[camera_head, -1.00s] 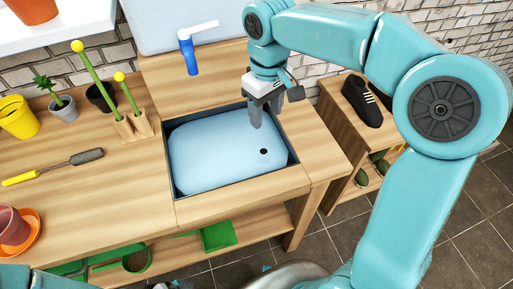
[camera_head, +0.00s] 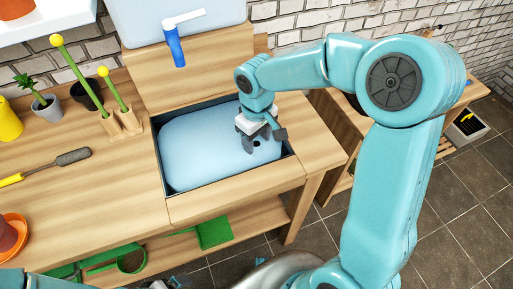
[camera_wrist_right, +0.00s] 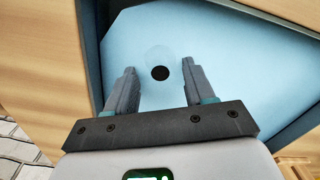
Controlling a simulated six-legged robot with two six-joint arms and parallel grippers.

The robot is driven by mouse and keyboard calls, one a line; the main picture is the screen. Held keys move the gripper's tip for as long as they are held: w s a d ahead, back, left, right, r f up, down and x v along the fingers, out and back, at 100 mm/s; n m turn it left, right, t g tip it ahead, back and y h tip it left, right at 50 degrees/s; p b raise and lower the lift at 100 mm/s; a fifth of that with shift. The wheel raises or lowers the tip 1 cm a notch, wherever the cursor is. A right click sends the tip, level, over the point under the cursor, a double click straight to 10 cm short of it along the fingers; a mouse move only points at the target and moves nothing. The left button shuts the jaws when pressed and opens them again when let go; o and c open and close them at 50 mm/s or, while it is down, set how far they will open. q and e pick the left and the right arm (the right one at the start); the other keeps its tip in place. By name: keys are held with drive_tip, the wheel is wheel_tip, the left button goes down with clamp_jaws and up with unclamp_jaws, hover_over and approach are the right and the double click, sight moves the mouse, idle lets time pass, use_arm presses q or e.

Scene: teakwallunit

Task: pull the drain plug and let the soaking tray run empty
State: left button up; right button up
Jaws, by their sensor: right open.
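The soaking tray (camera_head: 161,160) is a dark-rimmed basin sunk in the wooden bench, with a pale blue, water-like surface (camera_head: 200,150) across it. The drain plug is a small black round spot, partly hidden by my gripper in the head view (camera_head: 257,143) and clear in the wrist view (camera_wrist_right: 160,73). My right gripper (camera_head: 262,147) is open over the right part of the tray. In the wrist view its two fingers (camera_wrist_right: 160,67) stand on either side of the black spot, empty. How high the fingertips are above it I cannot tell. My left gripper is out of view.
A blue tap (camera_head: 175,45) stands behind the tray. A wooden holder (camera_head: 123,122) with yellow-tipped green sticks, small pots and a trowel (camera_head: 72,157) are to the left. A lower shelf (camera_head: 180,240) holds green tools. A low wooden rack is at the right, behind my arm.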

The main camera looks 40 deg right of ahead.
wheel_tip(320, 180, down, 2)
clamp_jaws()
idle(0.4)
